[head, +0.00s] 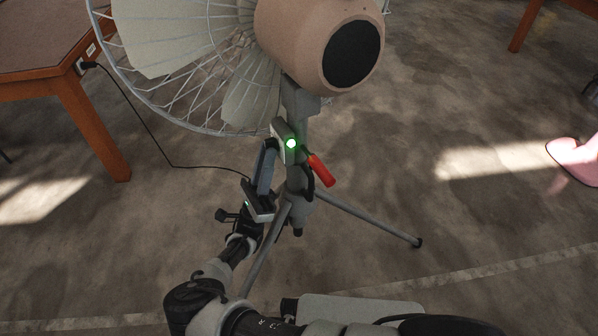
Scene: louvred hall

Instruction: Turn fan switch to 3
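The fan (320,40) stands on a tripod with its motor housing's dark round back facing me. A small grey box (281,133) with a lit green light (291,143) is on the fan's post below the motor. A red handle (320,170) sticks out to the lower right of the post. No switch numbers are readable. My gripper (270,155) reaches up from below, just left of the post, with a long grey finger close to the box. I cannot tell whether it touches the box or how far apart the fingers are.
The tripod legs (368,218) spread over the floor, one behind my arm. A black cord (150,130) runs from a socket on the wooden table (50,60) at left toward the fan. A pink object (575,162) is at the right edge. The floor at right is mostly clear.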

